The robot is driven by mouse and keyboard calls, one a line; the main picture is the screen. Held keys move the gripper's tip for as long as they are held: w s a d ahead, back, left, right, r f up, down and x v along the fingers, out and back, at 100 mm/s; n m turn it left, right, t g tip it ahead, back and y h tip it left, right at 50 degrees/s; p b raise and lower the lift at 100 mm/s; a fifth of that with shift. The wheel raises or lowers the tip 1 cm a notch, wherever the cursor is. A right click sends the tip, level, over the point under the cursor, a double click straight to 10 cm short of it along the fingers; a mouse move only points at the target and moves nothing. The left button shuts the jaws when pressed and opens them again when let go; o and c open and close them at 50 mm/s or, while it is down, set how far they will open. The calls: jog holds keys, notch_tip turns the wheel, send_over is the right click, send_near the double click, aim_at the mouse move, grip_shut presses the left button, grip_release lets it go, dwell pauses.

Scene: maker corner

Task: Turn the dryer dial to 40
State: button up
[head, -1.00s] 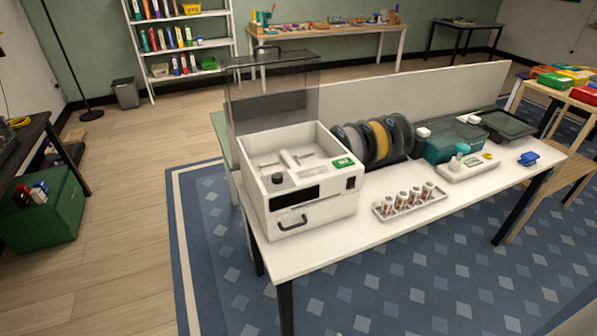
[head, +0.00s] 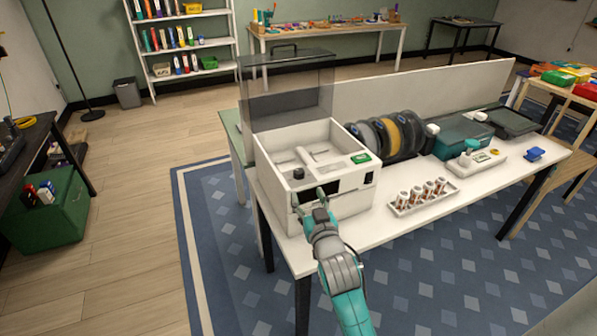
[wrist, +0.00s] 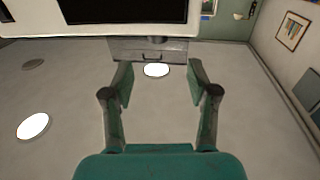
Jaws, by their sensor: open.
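The dial's marks are too small to read, and the dial is not seen in the wrist view.
Right of the dryer are a tray of small bottles (head: 398,210), several filament spools (head: 388,135), a teal bin (head: 455,142) and a blue item (head: 535,154). A low white partition (head: 440,92) runs behind. The raised lid stands at the dryer's back.

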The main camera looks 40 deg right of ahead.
aim_at(300, 174)
jog(key=x, duration=1.1)
jog(key=shift+d+r, duration=0.2)
grip_shut()
